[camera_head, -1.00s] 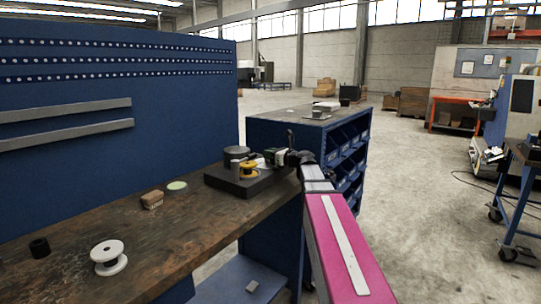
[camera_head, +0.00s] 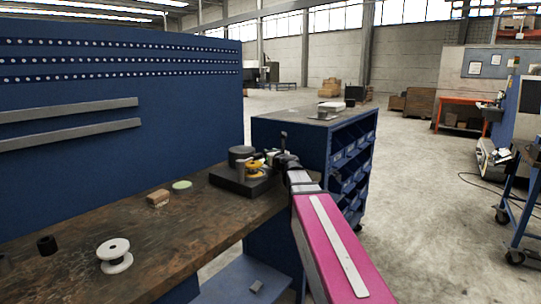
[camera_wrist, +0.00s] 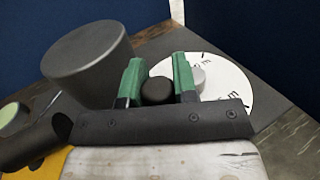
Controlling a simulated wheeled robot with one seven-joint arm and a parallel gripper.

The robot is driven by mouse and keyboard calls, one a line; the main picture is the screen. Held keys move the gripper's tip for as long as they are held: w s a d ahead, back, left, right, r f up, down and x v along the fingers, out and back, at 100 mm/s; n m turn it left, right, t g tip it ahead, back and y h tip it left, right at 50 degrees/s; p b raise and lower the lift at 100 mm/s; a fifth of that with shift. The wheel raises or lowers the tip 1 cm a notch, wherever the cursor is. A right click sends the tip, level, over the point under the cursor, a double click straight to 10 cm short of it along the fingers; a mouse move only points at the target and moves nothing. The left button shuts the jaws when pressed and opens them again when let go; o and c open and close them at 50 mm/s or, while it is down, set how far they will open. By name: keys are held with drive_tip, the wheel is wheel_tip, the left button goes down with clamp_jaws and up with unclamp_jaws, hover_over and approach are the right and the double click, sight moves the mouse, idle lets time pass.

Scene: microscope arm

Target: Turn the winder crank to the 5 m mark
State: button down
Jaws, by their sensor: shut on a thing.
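The winder stands on a dark base plate (camera_head: 232,184) at the right end of the workbench. It carries a grey cylinder (camera_head: 240,153) and a yellow spool (camera_head: 254,170). In the wrist view, my gripper (camera_wrist: 158,74) has its two green fingers on either side of a dark round crank knob (camera_wrist: 157,91), shut on it. A white dial (camera_wrist: 231,88) with black marks lies behind the fingers, around a pale grey hub (camera_wrist: 198,79). Its marks are partly hidden and too small to read. The grey cylinder also shows left of the fingers (camera_wrist: 88,65).
On the bench (camera_head: 190,235) are a white spool (camera_head: 114,257), a black ring (camera_head: 47,245), a brown block (camera_head: 158,198) and a green-topped disc (camera_head: 182,185). A blue panel (camera_head: 100,160) stands behind. A blue bin cabinet (camera_head: 290,133) stands beyond the winder.

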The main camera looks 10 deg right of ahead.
drive_tip(key=c, duration=0.9)
unclamp_jaws()
drive_tip(key=v, duration=1)
drive_tip(key=shift+s+d, duration=0.1)
drive_tip(key=shift+s, duration=0.3)
